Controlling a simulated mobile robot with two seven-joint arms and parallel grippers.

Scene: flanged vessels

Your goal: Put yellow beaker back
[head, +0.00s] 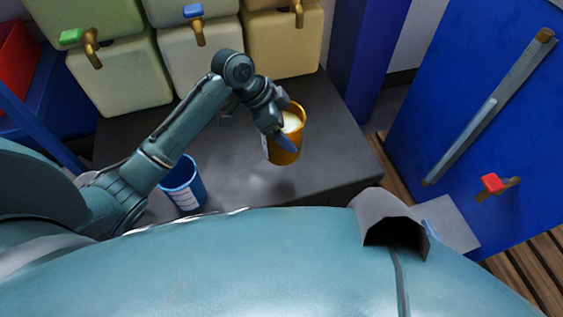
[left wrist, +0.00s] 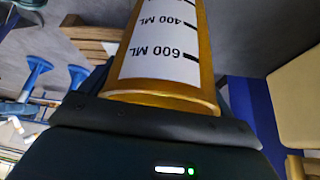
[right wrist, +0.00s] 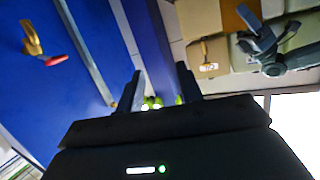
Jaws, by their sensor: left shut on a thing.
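The yellow beaker (head: 287,150) stands out over the dark counter in the head view, with pale liquid inside. My left gripper (head: 278,135) is shut on it from the left side. In the left wrist view the beaker (left wrist: 160,52) fills the space beyond the gripper, with its 400 and 600 ML marks showing. The beaker appears to be over the counter; whether its base touches is unclear. My right gripper (right wrist: 162,88) is open and empty in the right wrist view, its two dark fingers apart.
A blue beaker (head: 184,186) stands on the counter (head: 330,150) under my left arm. Tanks with taps (head: 200,70) line the back. A blue cabinet (head: 450,100) with a red-handled tap (head: 492,184) is at the right. The counter right of the yellow beaker is clear.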

